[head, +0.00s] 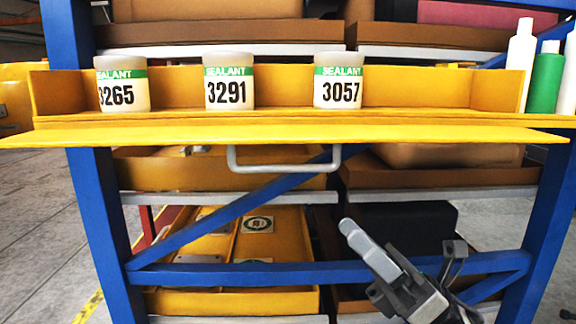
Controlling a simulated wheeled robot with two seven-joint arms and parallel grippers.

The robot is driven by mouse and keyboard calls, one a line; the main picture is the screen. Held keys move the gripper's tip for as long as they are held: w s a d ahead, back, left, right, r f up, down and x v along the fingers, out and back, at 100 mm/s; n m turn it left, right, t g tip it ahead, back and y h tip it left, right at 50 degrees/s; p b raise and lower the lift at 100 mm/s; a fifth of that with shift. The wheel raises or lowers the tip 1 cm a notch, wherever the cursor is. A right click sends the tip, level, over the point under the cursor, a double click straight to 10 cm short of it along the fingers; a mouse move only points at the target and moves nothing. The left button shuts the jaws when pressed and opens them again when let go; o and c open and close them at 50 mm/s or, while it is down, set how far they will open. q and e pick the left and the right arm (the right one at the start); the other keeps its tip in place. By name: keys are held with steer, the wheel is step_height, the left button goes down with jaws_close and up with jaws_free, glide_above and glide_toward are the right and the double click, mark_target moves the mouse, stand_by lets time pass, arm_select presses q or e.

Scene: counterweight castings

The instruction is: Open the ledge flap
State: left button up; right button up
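The ledge flap (200,136) is a long yellow panel along the front of the yellow ledge (285,88). It lies out nearly level, its front edge toward me, and leaves the ledge's front uncovered. A grey U-shaped handle (283,168) hangs below its middle. My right gripper (354,236) is below the flap, right of and lower than the handle, apart from both in the picture. It points up and left, and no held thing shows; its finger gap is unclear. My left gripper is out of view.
Three sealant jars, 3265 (122,86), 3291 (229,82) and 3057 (338,82), stand on the ledge. Bottles (545,80) stand at its right end. Blue rack posts (100,210) and braces (230,215) surround my gripper's area, with loaded shelves behind.

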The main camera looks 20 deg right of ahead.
mark_target(285, 168)
steer(key=p+x, duration=0.4)
steer(key=x, duration=0.8)
steer(key=shift+r, duration=0.1)
steer(key=shift+w+a+r, duration=0.15)
steer(key=shift+a+r, duration=0.15)
steer(key=shift+a, duration=0.1)
jaws_close()
